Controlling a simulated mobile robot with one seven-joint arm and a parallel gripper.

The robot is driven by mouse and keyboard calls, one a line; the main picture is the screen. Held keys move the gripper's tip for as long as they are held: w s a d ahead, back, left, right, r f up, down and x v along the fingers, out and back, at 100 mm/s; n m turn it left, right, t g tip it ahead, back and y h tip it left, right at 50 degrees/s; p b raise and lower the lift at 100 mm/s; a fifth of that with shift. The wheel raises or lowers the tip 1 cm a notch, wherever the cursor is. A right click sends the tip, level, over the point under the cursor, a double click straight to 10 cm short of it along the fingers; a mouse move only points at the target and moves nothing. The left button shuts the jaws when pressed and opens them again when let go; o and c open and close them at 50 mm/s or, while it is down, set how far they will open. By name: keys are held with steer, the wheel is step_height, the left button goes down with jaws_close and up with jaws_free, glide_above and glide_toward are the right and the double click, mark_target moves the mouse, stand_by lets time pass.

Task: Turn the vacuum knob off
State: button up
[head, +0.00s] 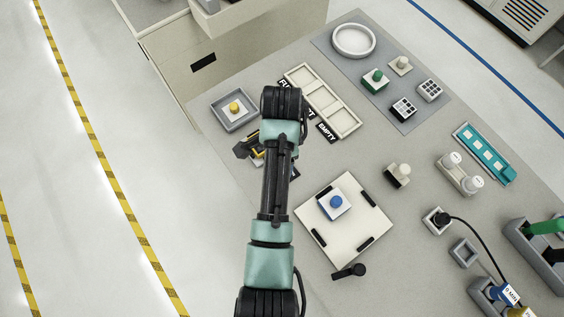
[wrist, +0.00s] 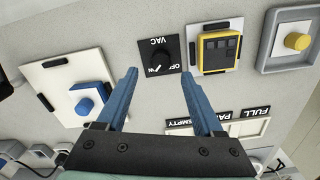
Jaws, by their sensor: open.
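The vacuum knob, a small black knob on a square black plate (wrist: 145,53) marked VAC and OFF in white, shows in the wrist view. The lettering is upside down there, and I cannot make out clearly which mark the knob points to. My gripper (wrist: 160,73) is open, with its two blue fingers apart on either side of the plate's lower edge in the picture. Nothing is between the fingers, and I cannot tell their height above the knob. In the head view my arm hides the knob and the fingertips.
A yellow device (wrist: 218,49) on a white plate sits right of the knob. A yellow button (wrist: 297,41) in a grey tray lies beyond it. Left is a white plate (head: 352,240) with a blue-topped block (head: 336,202). A partitioned tray (head: 345,125) with labels is nearby.

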step_height(320, 180, down, 5)
steer(key=shift+w, duration=0.1)
stand_by(0.3)
jaws_close()
